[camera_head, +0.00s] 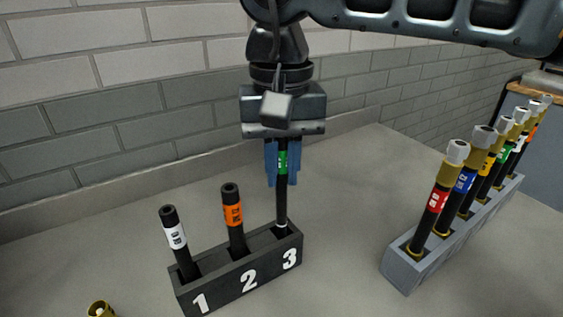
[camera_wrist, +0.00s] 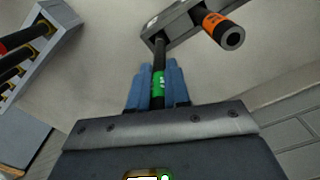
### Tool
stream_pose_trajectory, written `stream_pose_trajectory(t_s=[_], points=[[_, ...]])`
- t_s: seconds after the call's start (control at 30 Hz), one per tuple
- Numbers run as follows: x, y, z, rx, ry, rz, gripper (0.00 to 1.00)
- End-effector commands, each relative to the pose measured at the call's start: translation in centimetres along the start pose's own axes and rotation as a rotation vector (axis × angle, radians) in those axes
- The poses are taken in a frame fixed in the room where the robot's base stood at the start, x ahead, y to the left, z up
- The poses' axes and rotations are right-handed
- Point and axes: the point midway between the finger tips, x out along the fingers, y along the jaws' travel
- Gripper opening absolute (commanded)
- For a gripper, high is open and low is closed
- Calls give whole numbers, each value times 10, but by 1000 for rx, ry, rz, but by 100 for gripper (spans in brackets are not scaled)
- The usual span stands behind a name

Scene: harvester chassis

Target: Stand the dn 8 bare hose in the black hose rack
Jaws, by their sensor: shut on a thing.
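My gripper (camera_head: 281,165) has blue fingers, shut on a bare black hose with a green band (camera_head: 282,205). The hose is upright, its lower end in slot 3 of the black hose rack (camera_head: 238,281). The slot's wall hides how deep it sits. In the wrist view the green-banded hose (camera_wrist: 159,83) shows between the blue fingers (camera_wrist: 157,85), running to the rack (camera_wrist: 183,25). Slot 1 holds a white-banded hose (camera_head: 176,236) and slot 2 an orange-banded hose (camera_head: 234,212), both standing. The orange-banded one also shows in the wrist view (camera_wrist: 212,20).
A grey rack (camera_head: 402,268) with several metal-ended hoses, banded in red, blue, yellow, green and other colours, stands at the right. A brass fitting (camera_head: 100,309) lies at the lower left edge. A brick wall (camera_head: 130,90) rises behind. The bench between the racks is clear.

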Motion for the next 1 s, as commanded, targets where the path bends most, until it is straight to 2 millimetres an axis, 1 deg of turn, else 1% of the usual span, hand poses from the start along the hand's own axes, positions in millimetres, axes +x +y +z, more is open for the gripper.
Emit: stream_pose_trajectory(t_s=[1.0], points=[[34,0,0,0,0,0,0]])
